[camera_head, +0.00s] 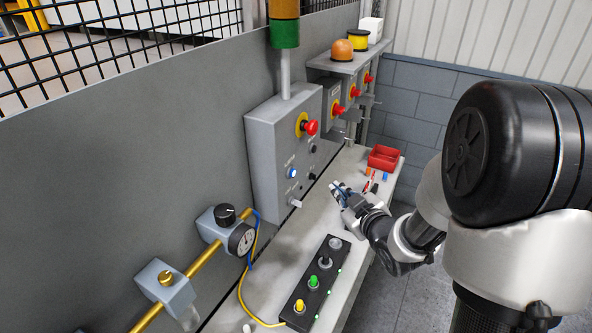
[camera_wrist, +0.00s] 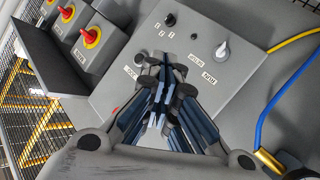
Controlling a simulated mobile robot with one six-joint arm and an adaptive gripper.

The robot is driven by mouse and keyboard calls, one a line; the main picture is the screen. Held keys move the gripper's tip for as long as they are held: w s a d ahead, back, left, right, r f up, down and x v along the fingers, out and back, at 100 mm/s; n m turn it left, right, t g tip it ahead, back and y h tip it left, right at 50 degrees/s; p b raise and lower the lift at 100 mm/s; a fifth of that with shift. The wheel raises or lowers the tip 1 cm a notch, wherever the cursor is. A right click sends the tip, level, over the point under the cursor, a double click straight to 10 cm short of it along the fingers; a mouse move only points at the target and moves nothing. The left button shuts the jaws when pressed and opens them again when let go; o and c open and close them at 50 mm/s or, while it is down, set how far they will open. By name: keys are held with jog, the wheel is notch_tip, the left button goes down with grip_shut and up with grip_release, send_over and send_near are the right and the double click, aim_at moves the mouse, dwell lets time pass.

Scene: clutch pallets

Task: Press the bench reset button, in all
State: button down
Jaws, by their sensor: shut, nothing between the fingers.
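A grey control box (camera_head: 267,148) stands on the bench against the grey panel. On its front is a blue lit push button (camera_head: 292,173) with a small label above it, too small to read; it is the likely reset button. My gripper (camera_head: 337,190) is shut and empty, to the right of the box front and apart from it in the head view. In the wrist view my gripper (camera_wrist: 161,82) points at the face of the control box (camera_wrist: 190,38). The fingers cover part of that face, and the blue button is not visible there.
The box also bears a red emergency stop (camera_head: 310,127) and a pale selector knob (camera_head: 295,204). A black button strip (camera_head: 313,287) lies on the bench in front. A red bin (camera_head: 383,157) is at the far end. A gauge (camera_head: 241,239) is at left.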

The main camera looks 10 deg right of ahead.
aim_at(292, 173)
jog(key=shift+w, duration=0.1)
jog(key=w+a, duration=0.5)
jog(key=a, duration=0.2)
dwell(0.4)
jog(key=shift+w+a, duration=0.1)
jog(key=shift+a, duration=0.05)
dwell(1.2)
jog(key=shift+w+a+b, duration=0.2)
jog(key=shift+a+b, duration=0.1)
jog(key=shift+b, duration=0.25)
jog(key=shift+w+a+b, duration=0.3)
jog(key=shift+a+b, duration=0.05)
dwell(0.5)
jog(key=shift+s+d, duration=0.1)
dwell(0.4)
jog(key=shift+s+d+b, duration=0.3)
jog(key=shift+s+d, duration=0.15)
jog(key=shift+d, duration=0.15)
